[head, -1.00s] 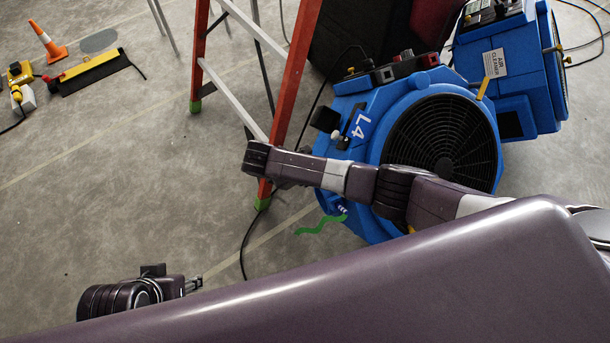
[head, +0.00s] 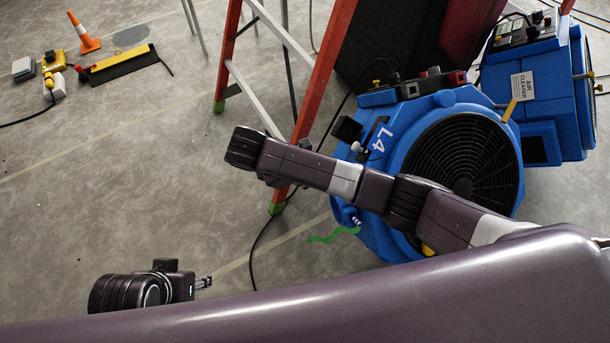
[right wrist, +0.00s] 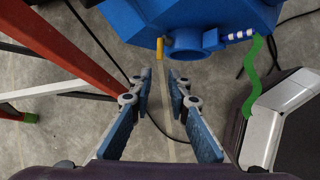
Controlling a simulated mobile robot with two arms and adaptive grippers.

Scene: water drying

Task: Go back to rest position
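My left gripper (head: 204,281) shows small at the lower left of the head view, above bare floor and apart from any object. Its fingers are too small to tell whether they are parted. My right arm reaches in from the right across the front of the blue L4 blower (head: 380,155). Its gripper is not clear in the head view. In the right wrist view my right gripper (right wrist: 158,76) is open, with its two blue-padded fingers apart and nothing between them. The blue machine's underside (right wrist: 190,20) is beyond the fingertips.
An orange stepladder (head: 322,75) stands left of the blower, close to my right arm. A blue air cleaner (head: 545,90) is at upper right. A black cable (head: 258,250) and green squiggle (head: 333,235) are near the blower.

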